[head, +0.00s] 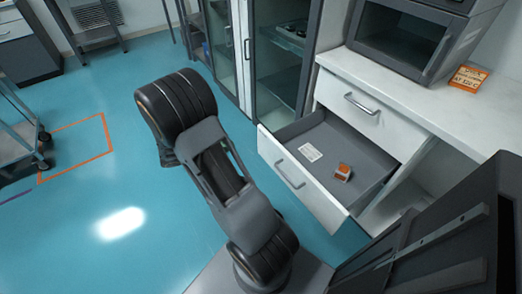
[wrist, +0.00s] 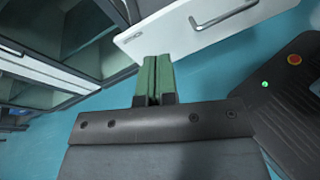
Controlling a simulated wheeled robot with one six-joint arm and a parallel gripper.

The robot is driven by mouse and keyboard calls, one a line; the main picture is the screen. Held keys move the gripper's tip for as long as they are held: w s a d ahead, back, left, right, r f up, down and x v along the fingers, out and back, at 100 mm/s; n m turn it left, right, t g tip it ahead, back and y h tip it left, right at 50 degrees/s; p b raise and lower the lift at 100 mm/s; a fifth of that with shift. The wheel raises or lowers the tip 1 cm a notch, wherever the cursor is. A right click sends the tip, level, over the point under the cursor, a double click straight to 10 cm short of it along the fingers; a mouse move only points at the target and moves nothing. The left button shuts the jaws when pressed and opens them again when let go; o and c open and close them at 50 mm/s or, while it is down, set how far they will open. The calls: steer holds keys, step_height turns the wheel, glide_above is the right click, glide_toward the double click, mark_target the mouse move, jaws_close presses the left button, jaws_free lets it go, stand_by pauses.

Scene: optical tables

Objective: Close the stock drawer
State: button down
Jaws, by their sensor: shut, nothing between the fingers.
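The stock drawer (head: 302,182) is pulled well out of the white cabinet under the counter. Its white front carries a bar handle (head: 290,175). A small orange and white box (head: 343,172) and a white label (head: 310,152) lie on its grey floor. In the wrist view the white drawer front (wrist: 190,28) and its handle (wrist: 225,14) show at the top. My gripper (wrist: 153,62) has green fingers, shut with nothing between them, and their tips appear close to the drawer front's lower edge. I cannot tell whether they touch it. In the head view my arm hides the gripper.
A closed upper drawer (head: 347,108) sits above the open one. A dark oven-like appliance (head: 402,38) and an orange box (head: 468,78) stand on the counter (head: 420,100). A glass-door cabinet (head: 280,55) is behind my arm. A cart (head: 20,135) stands left, with open blue floor (head: 85,205) between.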

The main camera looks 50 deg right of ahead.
steer(key=w+d+f+n+h+b, duration=0.3)
steer(key=f+n+h, duration=0.1)
steer(key=f, duration=0.5)
steer(key=b, duration=0.3)
glide_toward(266, 135)
steer(key=shift+t, duration=0.4)
steer(key=x, duration=0.6)
steer(key=shift+s+d+r, duration=0.2)
steer(key=shift+s+d, duration=0.05)
steer(key=shift+s, duration=0.1)
steer(key=shift+s+d, duration=0.15)
steer(key=shift+d, duration=0.25)
